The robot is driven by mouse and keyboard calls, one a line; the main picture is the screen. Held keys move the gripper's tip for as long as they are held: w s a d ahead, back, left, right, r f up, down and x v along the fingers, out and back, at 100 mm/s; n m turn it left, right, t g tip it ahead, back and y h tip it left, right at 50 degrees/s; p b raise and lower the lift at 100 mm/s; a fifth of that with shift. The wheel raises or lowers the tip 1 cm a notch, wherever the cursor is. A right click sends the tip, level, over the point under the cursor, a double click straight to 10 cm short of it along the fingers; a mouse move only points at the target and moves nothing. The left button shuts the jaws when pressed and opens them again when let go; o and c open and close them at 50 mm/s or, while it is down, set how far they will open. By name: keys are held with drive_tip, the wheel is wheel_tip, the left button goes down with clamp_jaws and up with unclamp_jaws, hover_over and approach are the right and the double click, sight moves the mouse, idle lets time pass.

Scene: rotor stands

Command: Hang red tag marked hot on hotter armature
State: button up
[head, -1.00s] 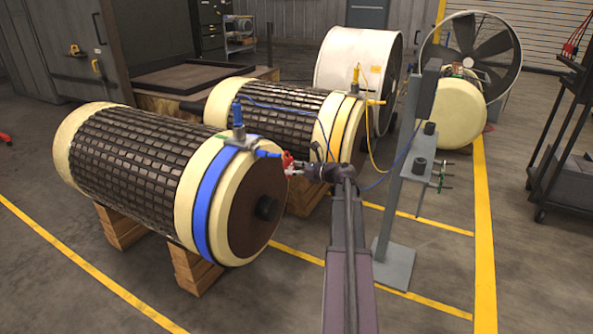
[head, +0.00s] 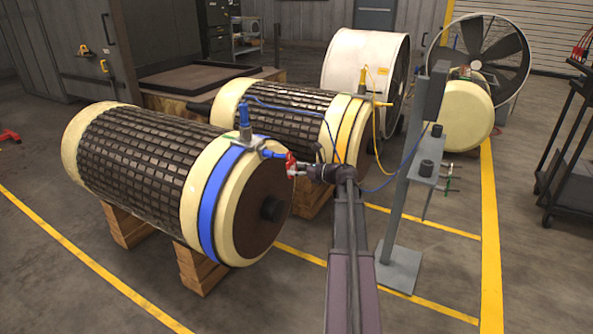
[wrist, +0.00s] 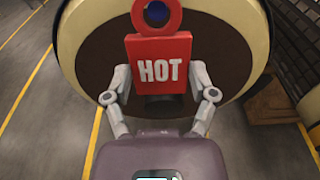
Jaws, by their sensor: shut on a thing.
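The red tag (wrist: 164,68) marked HOT hangs upright in front of the near armature's brown end face (wrist: 95,75). My gripper (wrist: 162,92) is shut on its lower part, one finger on each side. The blue peg (head: 272,154) on the near, blue-banded armature (head: 140,165) reaches toward the tag, which also shows in the head view (head: 291,164). In the wrist view, blue shows through the tag's ring (wrist: 137,12); I cannot tell whether the peg is through it. The far, yellow-banded armature (head: 285,110) has a yellow peg (head: 383,104).
A grey post stand (head: 400,210) with a small shelf is right of my arm. A blue cable and a yellow cable run from the armatures to it. Wooden cradles (head: 203,272) hold the near armature. A white drum-shaped fan (head: 365,65) and a dark cart (head: 577,185) stand behind and right.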

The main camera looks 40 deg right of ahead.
drive_tip(key=shift+b+x, duration=0.4)
drive_tip(key=shift+x, duration=1.5)
idle(1.4)
drive_tip(key=shift+f, duration=0.3)
idle(0.3)
drive_tip(key=o, duration=1.1)
drive_tip(key=shift+p+v, duration=0.5)
drive_tip(key=shift+v, duration=3.95)
